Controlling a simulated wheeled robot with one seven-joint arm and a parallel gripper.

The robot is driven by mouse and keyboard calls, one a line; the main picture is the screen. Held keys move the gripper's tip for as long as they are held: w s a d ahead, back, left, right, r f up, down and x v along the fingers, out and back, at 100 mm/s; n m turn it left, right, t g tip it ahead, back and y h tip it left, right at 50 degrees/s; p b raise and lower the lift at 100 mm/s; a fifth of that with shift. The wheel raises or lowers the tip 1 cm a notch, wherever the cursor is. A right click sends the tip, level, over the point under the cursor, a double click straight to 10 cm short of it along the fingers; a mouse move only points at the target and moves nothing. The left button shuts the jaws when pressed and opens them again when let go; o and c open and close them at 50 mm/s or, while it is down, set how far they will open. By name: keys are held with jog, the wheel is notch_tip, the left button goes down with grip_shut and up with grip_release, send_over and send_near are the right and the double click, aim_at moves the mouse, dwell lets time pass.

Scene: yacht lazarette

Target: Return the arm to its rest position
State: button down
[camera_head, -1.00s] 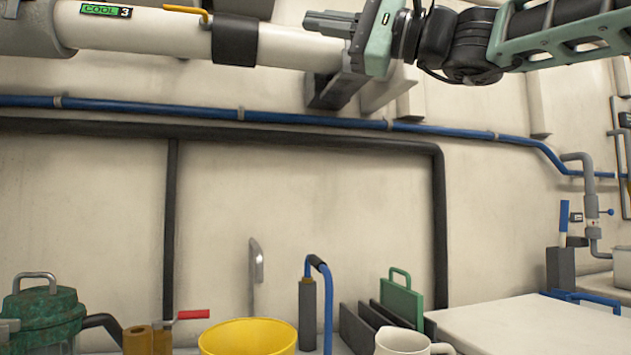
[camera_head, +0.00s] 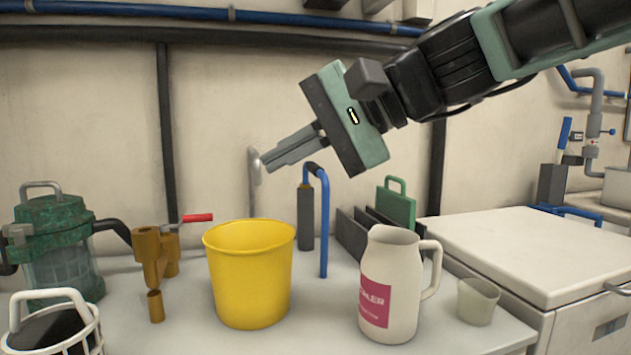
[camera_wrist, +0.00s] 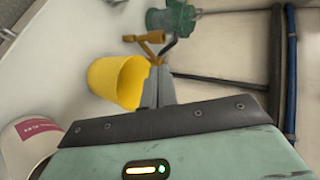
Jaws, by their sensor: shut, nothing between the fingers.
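My gripper (camera_head: 268,160) is in the upper middle of the head view, with its fingers together and nothing between them. It points left and slightly down, above and behind the yellow bucket (camera_head: 248,290). My arm comes in from the upper right. In the wrist view the closed fingers (camera_wrist: 158,75) show just right of the yellow bucket (camera_wrist: 112,82). No object touches the gripper in the head view.
On the counter stand a green strainer (camera_head: 60,250), a brass valve (camera_head: 152,255) with a red handle, a white pitcher (camera_head: 390,290), a small cup (camera_head: 477,302), a wire-handled basket (camera_head: 55,330) and a blue hooked pipe (camera_head: 324,235). A white chest (camera_head: 530,250) is at right.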

jog(key=s+d+f+n+g+h, duration=0.1)
jog(key=s+d+f+n+h, duration=0.25)
jog(key=s+d+f, duration=0.45)
jog(key=s+d+f+n+g+h, duration=0.1)
jog(key=s+d+f+n+h, duration=0.25)
jog(key=f, duration=0.85)
jog(key=s+d+f+n+g+h, duration=0.15)
jog(key=s+d+f+h, duration=0.35)
jog(key=f, duration=0.5)
notch_tip(320, 180, up, 34)
jog(key=s+d+n+p, duration=0.1)
jog(key=p, duration=3.3)
jog(key=shift+t+y, duration=0.35)
jog(key=shift+y, duration=0.05)
